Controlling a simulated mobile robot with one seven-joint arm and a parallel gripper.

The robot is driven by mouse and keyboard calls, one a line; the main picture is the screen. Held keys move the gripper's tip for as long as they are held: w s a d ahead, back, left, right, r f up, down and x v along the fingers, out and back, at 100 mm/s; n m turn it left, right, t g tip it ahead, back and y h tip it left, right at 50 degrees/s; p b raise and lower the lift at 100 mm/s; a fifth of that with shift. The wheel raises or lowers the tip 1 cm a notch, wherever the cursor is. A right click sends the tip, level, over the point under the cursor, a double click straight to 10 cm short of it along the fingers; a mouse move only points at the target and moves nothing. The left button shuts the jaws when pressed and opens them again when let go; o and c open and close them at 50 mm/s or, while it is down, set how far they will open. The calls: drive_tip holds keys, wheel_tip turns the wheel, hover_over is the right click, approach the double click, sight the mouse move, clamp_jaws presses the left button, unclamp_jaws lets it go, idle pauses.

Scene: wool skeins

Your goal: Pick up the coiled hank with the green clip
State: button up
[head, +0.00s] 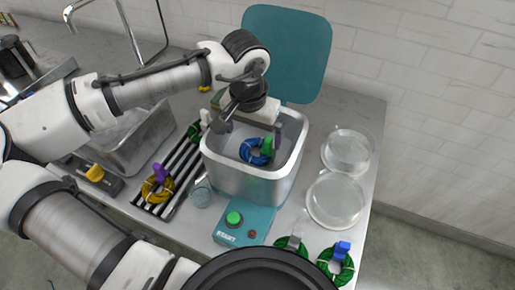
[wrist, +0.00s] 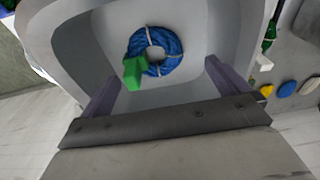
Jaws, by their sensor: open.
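The blue coiled hank (head: 251,157) with a green clip (head: 267,147) lies inside the grey metal tub (head: 255,187). In the wrist view the blue hank (wrist: 163,43) shows as a ring with light ties, and the green clip (wrist: 134,72) is on its lower left. My gripper (head: 262,132) is open and reaches over the tub. In the wrist view its two fingers (wrist: 160,85) stand apart, with the hank beyond them and nothing between them. How far the fingertips are above the hank is hard to tell.
The tub's teal lid (head: 288,50) stands raised behind. Green hanks with a grey clip (head: 293,243) and a blue clip (head: 342,249) lie front right. A yellow hank (head: 157,189) with a purple clip lies on the striped rack (head: 180,172). Clear round containers (head: 335,198) stand right.

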sight(257, 147)
drive_tip(key=shift+w+d+f+p, duration=0.1)
drive_tip(key=shift+d+f+p, duration=0.15)
drive_tip(key=shift+f, duration=1)
drive_tip(key=shift+w+d+f+p, duration=0.15)
drive_tip(key=shift+f+p, duration=0.1)
drive_tip(key=shift+f, duration=1)
drive_tip(key=shift+s, duration=0.1)
drive_tip(key=c, duration=1.1)
drive_tip(key=shift+o, duration=0.2)
drive_tip(key=shift+r, duration=0.15)
